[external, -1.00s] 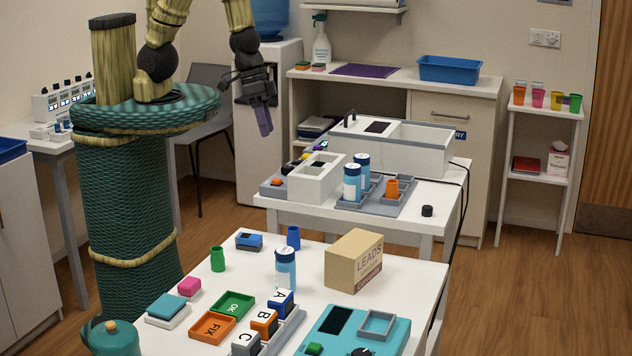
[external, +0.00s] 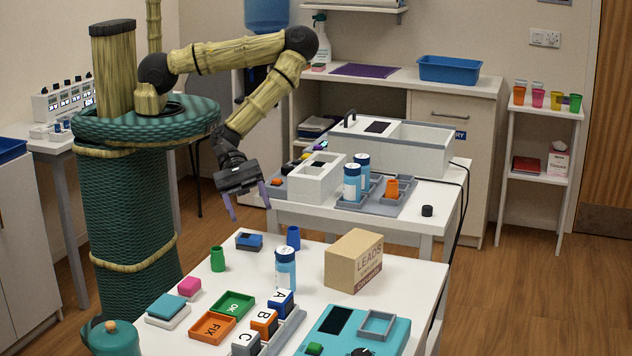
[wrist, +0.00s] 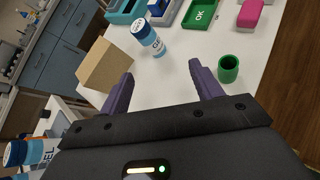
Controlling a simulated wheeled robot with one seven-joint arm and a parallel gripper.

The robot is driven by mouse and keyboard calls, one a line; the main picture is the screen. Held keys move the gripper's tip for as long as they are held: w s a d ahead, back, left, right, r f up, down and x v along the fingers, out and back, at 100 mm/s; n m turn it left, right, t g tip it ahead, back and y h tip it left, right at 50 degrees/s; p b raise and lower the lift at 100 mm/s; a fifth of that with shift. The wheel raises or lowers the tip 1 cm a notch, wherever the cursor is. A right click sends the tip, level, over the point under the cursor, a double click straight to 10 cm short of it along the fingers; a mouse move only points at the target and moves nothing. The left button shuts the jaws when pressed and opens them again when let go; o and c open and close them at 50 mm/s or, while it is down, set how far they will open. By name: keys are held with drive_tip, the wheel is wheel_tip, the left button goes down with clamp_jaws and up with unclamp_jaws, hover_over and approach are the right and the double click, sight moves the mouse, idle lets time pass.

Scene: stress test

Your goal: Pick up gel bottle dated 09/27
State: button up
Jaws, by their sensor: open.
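A blue and white gel bottle (external: 285,268) stands upright on the near white table. It also shows in the wrist view (wrist: 148,38), ahead of my fingers and a little left of centre. Two similar bottles, one in front (external: 352,184) and one behind (external: 362,170), stand in a grey rack on the far table. Part of a bottle (wrist: 32,152) shows at the lower left of the wrist view. I cannot read a date on any bottle. My gripper (external: 250,206) is open and empty, in the air behind the near table, with its fingers pointing down.
A cardboard box (external: 353,262) stands right of the near bottle. A green cup (external: 217,259), a blue cup (external: 293,238) and a small blue device (external: 249,241) stand around it. Trays (external: 233,305) and lettered blocks (external: 265,322) lie in front. The near table's right back corner is clear.

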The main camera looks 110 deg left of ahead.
drive_tip(key=n, duration=0.1)
drive_tip(key=n+t, duration=0.1)
drive_tip(key=n, duration=0.1)
drive_tip(key=w+n+t, duration=0.1)
drive_tip(key=n, duration=0.1)
drive_tip(key=shift+d+r, duration=0.2)
drive_tip(key=shift+d, duration=0.1)
drive_tip(key=b, duration=0.6)
approach(286, 270)
drive_tip(key=shift+w+d+f, duration=0.1)
drive_tip(key=shift+w+d, duration=0.25)
drive_tip(key=shift+w, duration=0.4)
drive_tip(key=shift+w+d+f, duration=0.3)
drive_tip(key=shift+w, duration=0.05)
drive_tip(key=shift+w, duration=0.1)
